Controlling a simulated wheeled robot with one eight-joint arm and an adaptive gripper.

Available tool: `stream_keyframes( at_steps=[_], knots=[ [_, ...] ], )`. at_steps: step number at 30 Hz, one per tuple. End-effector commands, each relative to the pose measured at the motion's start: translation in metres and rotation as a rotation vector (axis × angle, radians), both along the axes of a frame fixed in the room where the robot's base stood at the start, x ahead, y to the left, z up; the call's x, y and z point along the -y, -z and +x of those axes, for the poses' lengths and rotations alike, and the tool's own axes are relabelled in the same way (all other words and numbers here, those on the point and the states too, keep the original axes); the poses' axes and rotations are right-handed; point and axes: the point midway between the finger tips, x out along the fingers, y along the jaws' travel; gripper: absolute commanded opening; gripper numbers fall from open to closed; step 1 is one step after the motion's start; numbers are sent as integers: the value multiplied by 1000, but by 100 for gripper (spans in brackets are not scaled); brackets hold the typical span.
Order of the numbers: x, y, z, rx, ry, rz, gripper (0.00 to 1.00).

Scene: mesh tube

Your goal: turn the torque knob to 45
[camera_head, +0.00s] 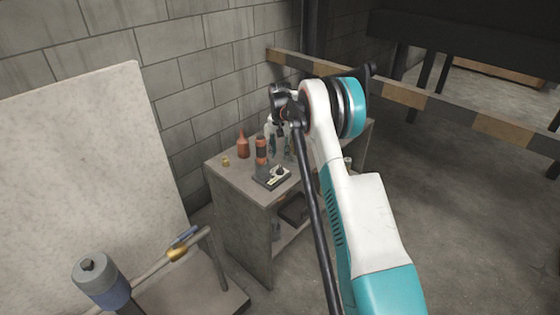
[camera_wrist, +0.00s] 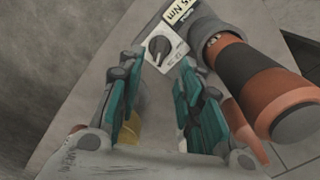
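The torque knob (camera_wrist: 158,47) is a dark round dial on a white plate, seen near the top middle of the wrist view. Its scale marks are too small to read. A label panel (camera_wrist: 182,12) beside it shows part of a reading ending in "5 Nm". In the head view the knob's device (camera_head: 272,177) sits at the front of the bench top. My gripper (camera_wrist: 160,72) is open, with its teal fingers apart and nothing between the tips. The tips point at the knob from a little way off, and I see no contact. In the head view my gripper (camera_head: 279,143) is over the bench.
An orange and black cylinder (camera_wrist: 250,75) stands close to the knob, right of my fingers. An orange bottle (camera_head: 243,146) and a small yellow item (camera_head: 225,162) are on the bench (camera_head: 232,175). A striped barrier (camera_head: 400,94) runs behind.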

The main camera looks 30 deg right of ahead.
Motion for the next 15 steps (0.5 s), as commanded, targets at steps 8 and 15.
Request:
stream_keyframes(
  at_steps=[8, 15],
  knots=[
    [0, -38, 0, 0, 0, 0, 33],
    [0, -44, 0, 0, 0, 0, 33]
  ],
)
